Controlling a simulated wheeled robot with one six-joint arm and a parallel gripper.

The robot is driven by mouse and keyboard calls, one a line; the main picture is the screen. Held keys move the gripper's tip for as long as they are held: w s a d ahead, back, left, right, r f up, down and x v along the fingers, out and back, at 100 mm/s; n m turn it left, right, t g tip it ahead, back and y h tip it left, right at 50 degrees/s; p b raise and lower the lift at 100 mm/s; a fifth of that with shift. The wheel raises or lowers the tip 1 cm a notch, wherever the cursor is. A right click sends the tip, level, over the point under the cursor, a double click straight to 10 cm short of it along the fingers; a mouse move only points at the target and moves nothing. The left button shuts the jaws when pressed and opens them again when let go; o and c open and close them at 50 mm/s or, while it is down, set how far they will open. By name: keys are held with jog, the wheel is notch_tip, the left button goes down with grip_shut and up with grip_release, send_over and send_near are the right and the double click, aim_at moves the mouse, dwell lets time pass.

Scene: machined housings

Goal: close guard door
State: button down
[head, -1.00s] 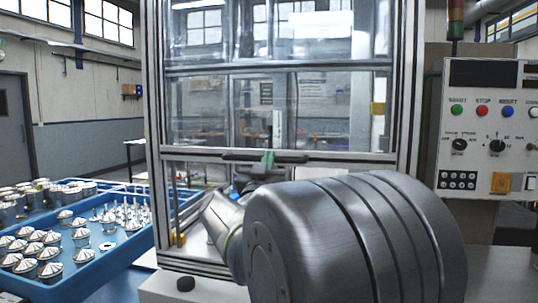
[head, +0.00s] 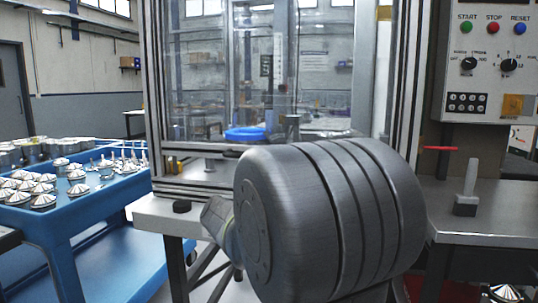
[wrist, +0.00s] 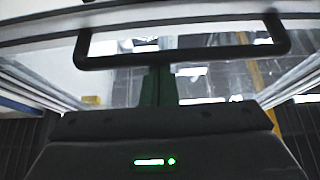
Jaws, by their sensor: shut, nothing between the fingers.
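The guard door (head: 215,90) is a clear panel in a metal frame on the machine. Its lower rail (head: 190,147) stands above the sill (head: 190,187), with a narrow gap between them. The dark door handle (head: 226,153) is mostly hidden behind my arm. In the wrist view, the handle (wrist: 200,57) is a black bar across the top. My gripper (wrist: 157,72) shows there with its dark green fingers together and empty, the tips close to the bar. I cannot tell whether they touch it. My arm hides the gripper in the head view.
A blue tray table (head: 120,205) with metal parts stands at the left. The control panel (head: 480,60) is at the right, above a grey bench (head: 480,222) with an upright grey piece (head: 469,190). A blue round item (head: 245,133) shows through the door.

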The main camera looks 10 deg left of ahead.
jog(key=shift+f+b, duration=0.6)
jog(key=shift+f, duration=0.7)
